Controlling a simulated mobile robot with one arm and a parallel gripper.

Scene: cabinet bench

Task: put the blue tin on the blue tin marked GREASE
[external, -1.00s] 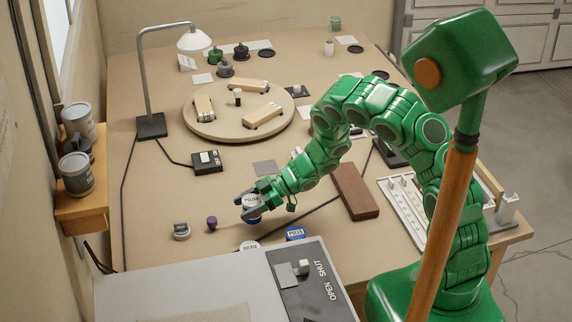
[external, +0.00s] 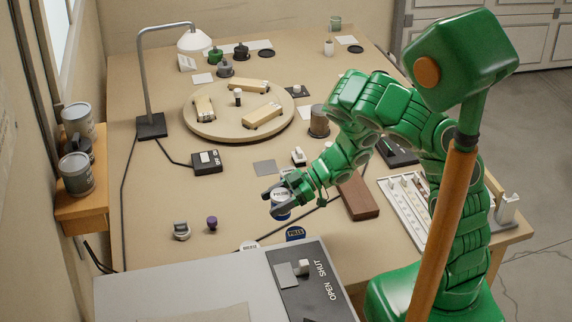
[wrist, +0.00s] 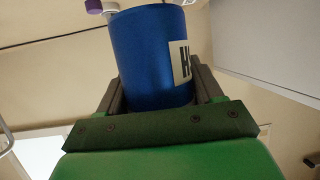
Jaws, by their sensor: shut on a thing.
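My gripper (external: 276,198) is shut on a blue tin (external: 282,211) with a pale, lettered top, held above the bench. In the wrist view the blue tin (wrist: 150,55) stands between the two fingers, with part of a white label at its right side. A tin with a pale lettered top that seems to read GREASE (external: 249,246) stands below and left of the gripper, its lower part hidden behind the grey cabinet. Another blue tin with a lettered label (external: 295,233) stands right of it, below the held tin in the picture.
The grey cabinet top (external: 190,290) with its OPEN/SHUT switch panel (external: 300,280) lies in front. A small purple thing (external: 212,223) and a grey metal piece (external: 181,230) stand to the left. A brown block (external: 357,197) lies right of my gripper. A round turntable (external: 215,125) stands farther back.

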